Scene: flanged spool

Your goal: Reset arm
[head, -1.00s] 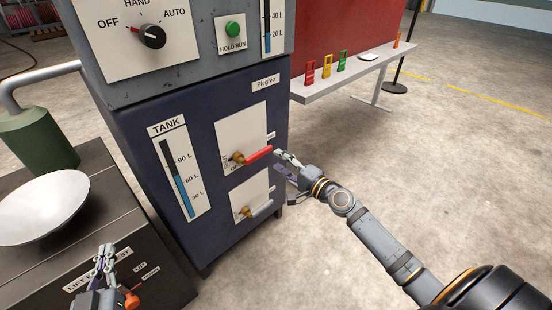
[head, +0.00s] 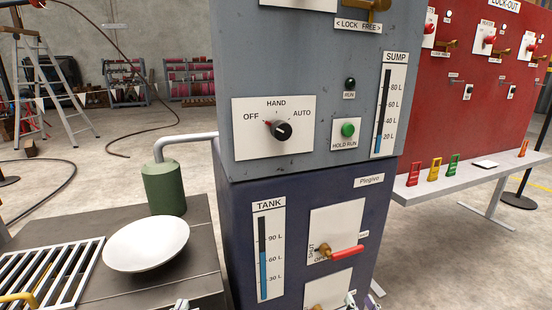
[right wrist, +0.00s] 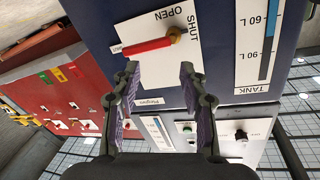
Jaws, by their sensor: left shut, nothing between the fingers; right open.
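My right gripper (head: 352,300) shows only partly at the bottom edge, beside the lower valve plate (head: 330,285). In the right wrist view, my right gripper (right wrist: 158,75) is open, with nothing between its fingers. The red valve handle (head: 348,253) lies roughly level on the blue cabinet (head: 215,235). It also shows in the right wrist view (right wrist: 146,46), beyond the fingertips and apart from them. Most of both arms is out of view.
A white bowl (head: 146,243) and a green canister (head: 164,188) stand on the bench at left, near a white grate (head: 45,275). A grey upper cabinet with a selector knob (head: 281,131) rises ahead. A shelf (head: 440,188) with coloured tags runs at right. Open floor lies behind.

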